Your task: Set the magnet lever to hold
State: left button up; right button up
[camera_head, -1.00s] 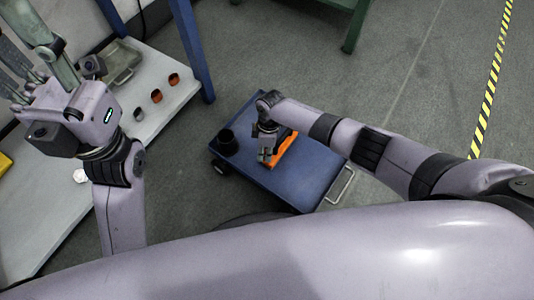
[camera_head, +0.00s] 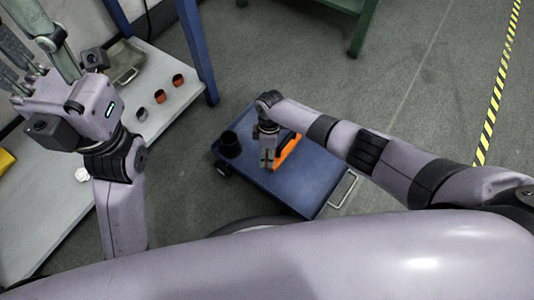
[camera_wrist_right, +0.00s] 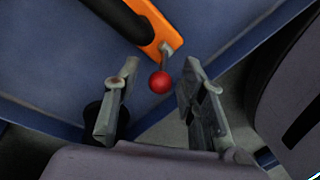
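The magnet lever shows in the right wrist view as a short stem with a red ball knob (camera_wrist_right: 160,82), attached to the end of an orange block (camera_wrist_right: 163,30) with a black bar along it. The orange block also shows in the head view (camera_head: 287,152), lying on a blue cart (camera_head: 305,185). My right gripper (camera_wrist_right: 158,98) is open, with its two fingers apart on either side of the red knob, not visibly touching it. In the head view my right gripper (camera_head: 267,160) hides the knob. My left gripper (camera_head: 35,55) is open over the bench, its fingers partly cut off.
A black cup (camera_head: 229,146) stands on the cart's left corner. A blue post (camera_head: 197,50) stands between bench and cart. Grey floor is free at right.

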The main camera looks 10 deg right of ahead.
jog(key=v, duration=1.2)
dwell(0.3)
